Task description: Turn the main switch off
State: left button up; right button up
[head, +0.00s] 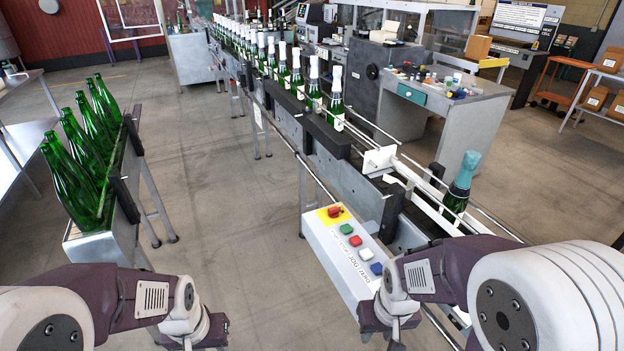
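The main switch (335,212) is a red knob on a yellow plate at the far end of a white control box (322,240). The box is fixed to the near side of the bottling line. Its knob position is too small to read. Green (346,228), red (355,241), white (366,254) and blue (376,268) buttons run along the box toward me. My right gripper (388,326) is just past the near end of the box, apart from the switch. My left gripper (196,334) is low at the left, over the floor. The fingertips of both are unclear or cut off.
A conveyor (300,125) carries a row of foil-topped green bottles. One bottle with a teal capsule (462,183) stands near my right arm. A rack (125,205) of bare green bottles stands at left. Open floor (225,190) lies between rack and line.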

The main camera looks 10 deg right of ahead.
aim_at(333, 212)
jog(key=i+j+z, duration=0.1)
jog(key=i+j, duration=0.75)
jog(key=i, duration=0.15)
